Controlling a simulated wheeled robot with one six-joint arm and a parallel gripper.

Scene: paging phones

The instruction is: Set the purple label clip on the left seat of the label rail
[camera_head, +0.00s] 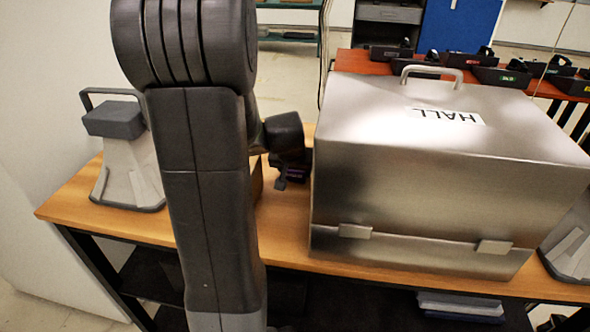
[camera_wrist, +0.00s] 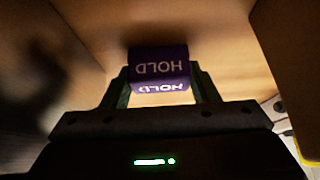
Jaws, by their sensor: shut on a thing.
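The purple label clip (camera_wrist: 158,62) carries the word HOLD in white, which reads upside down in the wrist view. My gripper (camera_wrist: 160,84) is shut on it, with one finger at each side. In the head view, my gripper (camera_head: 284,180) is over the wooden table, close to the left side of the metal box. A little purple of the clip (camera_head: 294,171) shows there beside the dark gripper. My arm covers much of the table to its left. I cannot make out the label rail or its left seat in either view.
The large metal box (camera_head: 420,180) marked HALL stands just right of my gripper. A grey-white stand with a handle (camera_head: 128,165) is on the left of the wooden table (camera_head: 75,205). Several black phone units (camera_head: 500,78) sit on a far red-brown table.

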